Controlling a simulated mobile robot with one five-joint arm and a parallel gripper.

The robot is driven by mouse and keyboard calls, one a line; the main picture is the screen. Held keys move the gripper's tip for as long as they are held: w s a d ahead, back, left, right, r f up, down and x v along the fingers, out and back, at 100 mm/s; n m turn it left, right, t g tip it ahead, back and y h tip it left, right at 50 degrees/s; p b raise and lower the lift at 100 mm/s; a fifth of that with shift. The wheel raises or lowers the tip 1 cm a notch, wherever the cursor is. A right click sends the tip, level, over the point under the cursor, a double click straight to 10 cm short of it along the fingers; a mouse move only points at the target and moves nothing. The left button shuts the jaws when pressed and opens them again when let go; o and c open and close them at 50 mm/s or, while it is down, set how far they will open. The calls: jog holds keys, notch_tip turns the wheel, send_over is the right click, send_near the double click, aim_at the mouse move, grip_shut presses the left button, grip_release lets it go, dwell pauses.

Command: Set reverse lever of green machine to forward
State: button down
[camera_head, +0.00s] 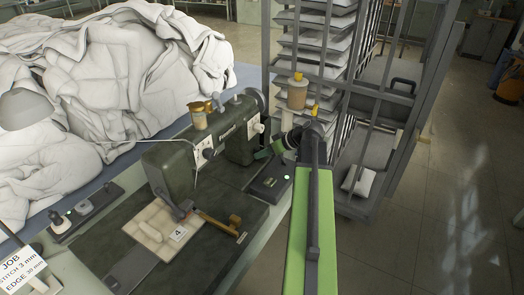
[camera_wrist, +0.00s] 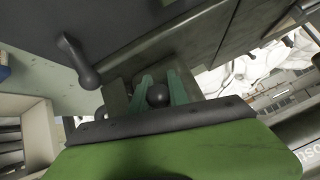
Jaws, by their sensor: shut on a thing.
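The dark green sewing machine (camera_head: 172,172) stands on a dark bed plate, with its upright part towards my arm. My gripper (camera_head: 270,149) reaches the right end of the machine, beside its upright part. In the wrist view, the two teal fingers of my gripper (camera_wrist: 160,92) are closed around a round black knob (camera_wrist: 158,96), which I take for the reverse lever's end. The lever's shaft and its setting are hidden. A second dark lever with a rounded end (camera_wrist: 82,68) hangs to the left in the wrist view, apart from my fingers.
A white duvet heap (camera_head: 110,65) lies behind the machine. A grey rack with stacked pads (camera_head: 320,45) stands close behind my arm. A cream pad tagged 4 (camera_head: 158,228) and a brass-coloured piece (camera_head: 220,222) lie before the machine. Open floor (camera_head: 440,215) is at right.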

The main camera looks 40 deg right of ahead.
jog(key=shift+w+a, duration=0.1)
jog(key=c, duration=1.3)
grip_release()
jog(key=shift+w+f, duration=0.15)
jog(key=shift+o, duration=0.2)
jog(key=p+v, duration=1.1)
jog(key=v, duration=0.6)
jog(key=shift+s, duration=0.35)
